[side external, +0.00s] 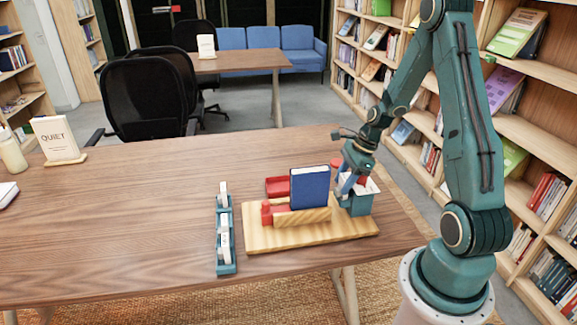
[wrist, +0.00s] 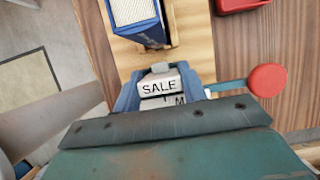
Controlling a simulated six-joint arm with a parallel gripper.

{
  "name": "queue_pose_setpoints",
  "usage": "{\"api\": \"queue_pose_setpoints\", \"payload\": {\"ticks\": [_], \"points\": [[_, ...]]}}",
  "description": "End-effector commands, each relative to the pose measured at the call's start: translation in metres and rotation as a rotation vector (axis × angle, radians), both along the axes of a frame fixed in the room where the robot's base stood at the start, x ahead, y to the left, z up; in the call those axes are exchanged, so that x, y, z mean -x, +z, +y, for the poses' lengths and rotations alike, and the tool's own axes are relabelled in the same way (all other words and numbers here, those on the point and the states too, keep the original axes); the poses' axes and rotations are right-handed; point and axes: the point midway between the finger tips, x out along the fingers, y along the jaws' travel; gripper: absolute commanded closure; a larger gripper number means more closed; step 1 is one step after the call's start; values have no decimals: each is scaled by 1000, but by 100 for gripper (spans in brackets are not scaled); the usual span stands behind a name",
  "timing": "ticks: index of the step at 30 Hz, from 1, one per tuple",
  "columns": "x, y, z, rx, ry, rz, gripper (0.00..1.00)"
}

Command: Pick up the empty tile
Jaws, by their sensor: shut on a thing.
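My gripper (wrist: 159,77) has its two blue fingers on either side of a white tile (wrist: 159,88) and is shut on it. In the side external view, my gripper (side external: 347,184) is low over the right end of a wooden board (side external: 262,240), at a teal holder (side external: 361,206). The held tile cannot be made out there.
A blue book (side external: 309,188) stands on the board behind a wooden block (side external: 303,216) with a red end piece. A red tray (side external: 278,187) lies behind. A teal rack (side external: 225,258) with white tiles stands left. A red knob (wrist: 267,80) is close right of my gripper.

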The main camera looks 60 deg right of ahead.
Motion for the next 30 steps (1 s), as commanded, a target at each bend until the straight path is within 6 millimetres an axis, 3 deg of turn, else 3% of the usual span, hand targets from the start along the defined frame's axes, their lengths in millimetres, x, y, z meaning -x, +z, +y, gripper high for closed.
{"api": "queue_pose_setpoints", "payload": {"ticks": [11, 30], "points": [[-1, 40, -1, 4, 0, -4, 85], [0, 168, -1, 4, -1, -4, 85]]}}
